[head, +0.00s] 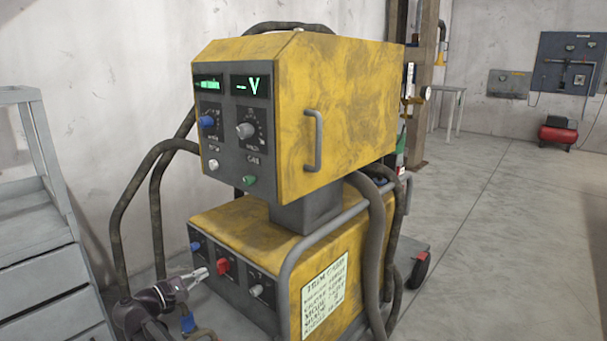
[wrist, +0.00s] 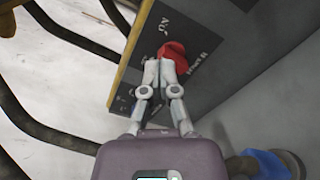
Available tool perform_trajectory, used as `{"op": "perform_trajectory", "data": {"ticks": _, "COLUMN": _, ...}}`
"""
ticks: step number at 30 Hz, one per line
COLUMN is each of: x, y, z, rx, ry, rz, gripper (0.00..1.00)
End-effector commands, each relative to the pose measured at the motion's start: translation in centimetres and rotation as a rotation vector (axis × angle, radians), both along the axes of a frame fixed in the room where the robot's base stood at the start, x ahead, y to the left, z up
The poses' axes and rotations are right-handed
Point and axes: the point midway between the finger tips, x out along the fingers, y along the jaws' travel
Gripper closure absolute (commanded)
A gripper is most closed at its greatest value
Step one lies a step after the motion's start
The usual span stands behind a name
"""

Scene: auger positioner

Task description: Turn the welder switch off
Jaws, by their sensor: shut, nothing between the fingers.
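The welder (head: 335,110) is a worn yellow machine with a dark upper panel and lit green displays. Its lower box has a dark front panel with a red switch (head: 223,267) between a blue knob (head: 195,247) and a grey knob (head: 256,290). My gripper (head: 205,272) is shut and empty, with its tips just left of the red switch in the head view. In the wrist view my gripper (wrist: 160,64) has its tips against or just in front of the red switch (wrist: 175,53), partly covering it. I cannot tell whether they touch.
Thick hoses (head: 155,205) loop left of the welder, and a grey tube frame (head: 310,240) runs along its side. Open floor (head: 500,220) lies to the right.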

Motion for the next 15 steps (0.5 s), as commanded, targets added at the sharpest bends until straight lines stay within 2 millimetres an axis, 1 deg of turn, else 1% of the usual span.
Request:
{"op": "perform_trajectory", "data": {"ticks": 5, "x": -0.2, "y": -0.1, "z": -0.4, "rx": 0.000, "ry": 0.000, "rz": 0.000, "gripper": 1.00}}
{"op": "perform_trajectory", "data": {"ticks": 15, "x": -1.8, "y": -0.9, "z": -2.7, "rx": 0.000, "ry": 0.000, "rz": 0.000, "gripper": 1.00}}
